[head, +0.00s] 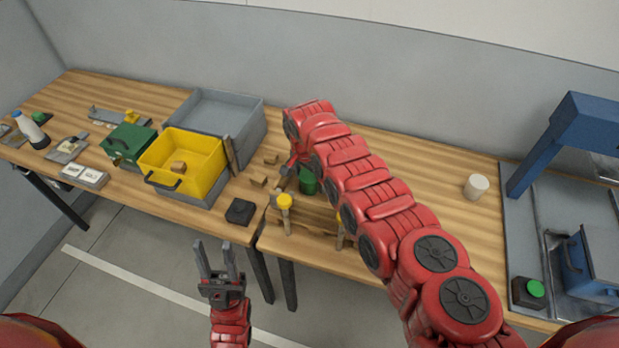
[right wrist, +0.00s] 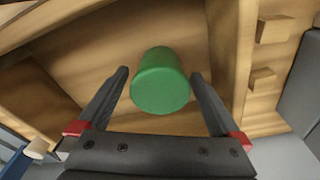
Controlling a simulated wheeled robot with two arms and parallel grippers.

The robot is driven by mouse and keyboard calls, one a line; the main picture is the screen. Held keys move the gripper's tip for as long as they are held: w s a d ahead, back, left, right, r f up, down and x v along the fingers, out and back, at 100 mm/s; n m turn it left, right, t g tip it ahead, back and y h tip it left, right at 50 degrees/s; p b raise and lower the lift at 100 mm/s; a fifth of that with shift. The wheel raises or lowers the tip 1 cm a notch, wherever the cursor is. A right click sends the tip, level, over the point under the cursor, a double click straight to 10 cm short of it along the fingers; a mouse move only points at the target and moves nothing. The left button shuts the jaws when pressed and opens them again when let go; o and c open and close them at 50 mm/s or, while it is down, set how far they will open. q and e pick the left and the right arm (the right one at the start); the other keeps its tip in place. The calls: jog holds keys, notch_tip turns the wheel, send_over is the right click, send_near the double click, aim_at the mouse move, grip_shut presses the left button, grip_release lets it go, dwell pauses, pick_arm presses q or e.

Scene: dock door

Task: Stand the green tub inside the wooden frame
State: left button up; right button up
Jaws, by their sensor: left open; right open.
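The green tub (head: 308,181) is partly hidden behind my right arm in the head view. In the right wrist view the tub (right wrist: 160,80) shows whole, its round top facing the camera. Wooden bars, seemingly the wooden frame (right wrist: 234,50), run to its right and upper left, with bare wood between; the tub looks apart from the right bar. My right gripper (right wrist: 160,73) is open, one finger on each side of the tub; contact cannot be told. In the head view it is mostly hidden by its arm. My left gripper (head: 217,250) is open and empty, in front of the table.
A yellow bin (head: 205,150), a green box (head: 127,145) and a grey tray (head: 225,115) stand to the left. Small wooden blocks (head: 258,181) and a black block (head: 240,211) lie near. A white cup (head: 475,187) and blue machine (head: 560,140) are at right.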

aim_at(306, 178)
jog(key=shift+r, duration=0.65)
jog(key=r+b, duration=0.1)
jog(key=r, duration=0.2)
jog(key=r+b, duration=0.1)
jog(key=r, duration=0.2)
jog(key=s+a+r+b, duration=0.1)
jog(key=r, duration=0.3)
jog(key=shift+s+r, duration=0.1)
jog(key=shift+r, duration=0.3)
